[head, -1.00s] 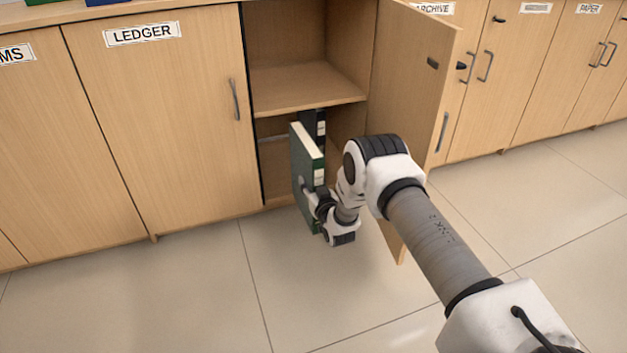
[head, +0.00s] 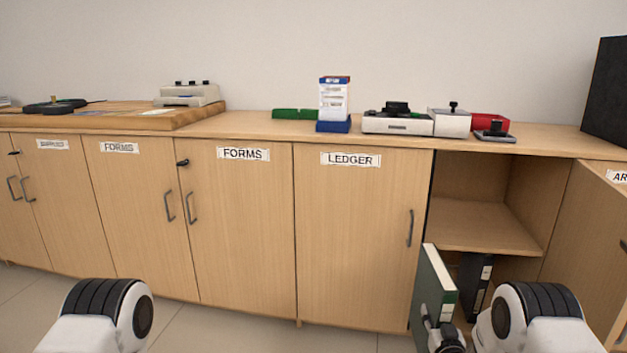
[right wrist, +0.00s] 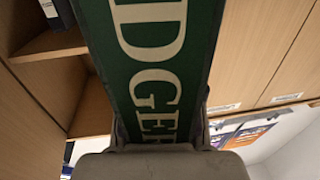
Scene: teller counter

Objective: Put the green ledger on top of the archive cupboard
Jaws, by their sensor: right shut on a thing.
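The green ledger (head: 433,290) stands upright with its white page edge showing, in front of the open cupboard's lower compartment. My right gripper (head: 440,336) is shut on it low down. In the right wrist view the ledger's lettered green face (right wrist: 150,60) fills the middle, with the gripper (right wrist: 162,128) around its near end. At the right edge of the head view, part of the archive label (head: 617,176) shows behind the open door. The cupboard top there carries a black box (head: 607,95). A part of my left arm shows at lower left; its gripper is out of view.
The open door (head: 590,240) stands out to the right of the compartment. A black binder (head: 476,285) stands on the lower level, under the shelf (head: 485,230). The counter holds a card rack (head: 334,103), machines (head: 397,122) and a red item (head: 490,122); bare top lies right of these.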

